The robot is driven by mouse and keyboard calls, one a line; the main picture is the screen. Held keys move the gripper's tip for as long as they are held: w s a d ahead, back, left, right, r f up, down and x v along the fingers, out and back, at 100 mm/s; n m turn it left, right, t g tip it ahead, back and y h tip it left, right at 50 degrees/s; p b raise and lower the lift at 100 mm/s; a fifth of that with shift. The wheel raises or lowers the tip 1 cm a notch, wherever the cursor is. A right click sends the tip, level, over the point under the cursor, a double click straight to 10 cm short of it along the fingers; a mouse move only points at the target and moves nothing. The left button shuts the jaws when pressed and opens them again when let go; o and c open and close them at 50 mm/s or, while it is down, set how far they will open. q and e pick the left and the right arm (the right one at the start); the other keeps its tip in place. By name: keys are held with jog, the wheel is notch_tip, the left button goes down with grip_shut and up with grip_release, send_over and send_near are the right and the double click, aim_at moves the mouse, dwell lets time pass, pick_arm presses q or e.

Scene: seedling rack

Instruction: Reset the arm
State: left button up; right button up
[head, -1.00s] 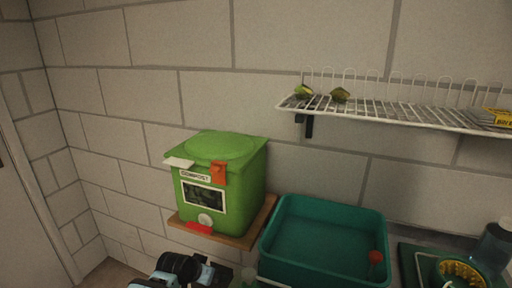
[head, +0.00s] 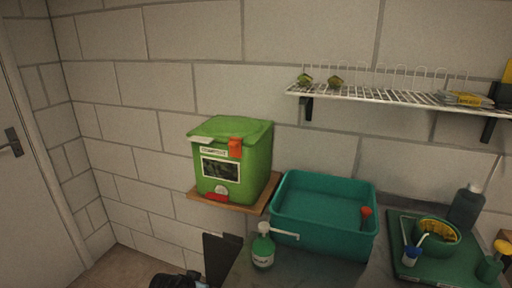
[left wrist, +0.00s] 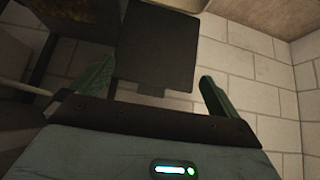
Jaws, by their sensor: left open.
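My left gripper (left wrist: 157,68) shows in the left wrist view with its two green fingers wide apart and nothing between them. A dark flat panel (left wrist: 155,45) shows beyond the fingers; I cannot tell how far off it is. In the head view only a small dark part of my left arm (head: 175,281) shows at the bottom edge, and its fingers are out of sight. My right gripper is in neither view.
A green compost bin (head: 232,160) stands on a wooden wall shelf (head: 228,203). A teal tub (head: 325,238), a green pump bottle (head: 263,250) and a green tray (head: 400,225) with a pot stand on the counter. A wire rack (head: 375,95) hangs above. Floor shows at left.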

pick_arm(q)
jog(key=s+a+f+n, duration=0.1)
jog(key=s+f, duration=0.4)
jog(key=s, duration=0.6)
jog(key=s+f, duration=0.4)
jog(key=s, duration=0.6)
jog(key=s+a+r, duration=0.1)
jog(key=s, duration=0.9)
jog(key=s+a+r+t, duration=0.1)
jog(key=s+r, duration=0.1)
jog(key=s, duration=0.8)
jog(key=shift+a+r+n+t+y+p, duration=0.2)
jog(key=shift+a+n+t+y+p, duration=0.1)
jog(key=shift+n+p, duration=0.1)
